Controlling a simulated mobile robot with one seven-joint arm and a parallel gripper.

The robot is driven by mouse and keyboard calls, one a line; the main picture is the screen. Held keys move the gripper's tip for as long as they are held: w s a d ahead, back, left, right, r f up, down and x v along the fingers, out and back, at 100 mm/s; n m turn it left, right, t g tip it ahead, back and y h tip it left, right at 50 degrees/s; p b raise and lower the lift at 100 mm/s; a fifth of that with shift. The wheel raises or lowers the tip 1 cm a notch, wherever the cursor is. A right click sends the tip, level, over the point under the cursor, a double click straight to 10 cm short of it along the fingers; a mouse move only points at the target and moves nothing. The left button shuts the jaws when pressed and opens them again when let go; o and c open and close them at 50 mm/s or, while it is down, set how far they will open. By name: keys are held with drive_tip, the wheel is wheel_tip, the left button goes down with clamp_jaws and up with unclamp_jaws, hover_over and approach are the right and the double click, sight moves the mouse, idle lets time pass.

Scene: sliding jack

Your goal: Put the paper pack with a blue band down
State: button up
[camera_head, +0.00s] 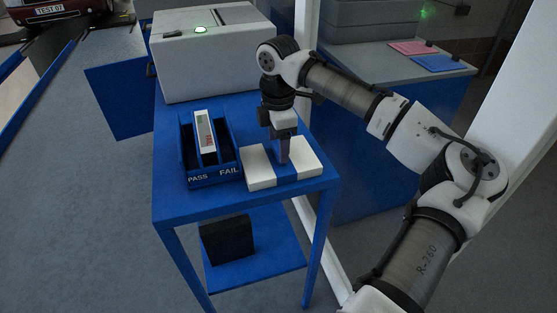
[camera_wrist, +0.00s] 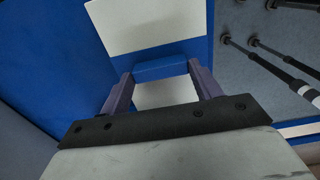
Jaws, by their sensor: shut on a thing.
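The paper pack (camera_head: 261,172) is white with a blue band across its middle. It lies flat at the front right of the blue table (camera_head: 200,207), right of the PASS/FAIL tray. I cannot tell whether its underside touches the tabletop. My gripper (camera_head: 284,157) points down over the middle of the pack and is shut on it at the band. In the wrist view the blue band (camera_wrist: 160,68) sits between the two fingers of my gripper (camera_wrist: 160,82), with white parts of the pack (camera_wrist: 145,24) on both sides.
The blue PASS/FAIL tray (camera_head: 215,178) stands close to the left of the pack and holds a small whitish device (camera_head: 204,130). A large white box machine (camera_head: 212,55) with a green light stands behind. A black box (camera_head: 227,239) is on the lower shelf. A pale post rises at right.

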drive_tip(key=shift+c, duration=0.7)
drive_tip(key=shift+r, duration=0.15)
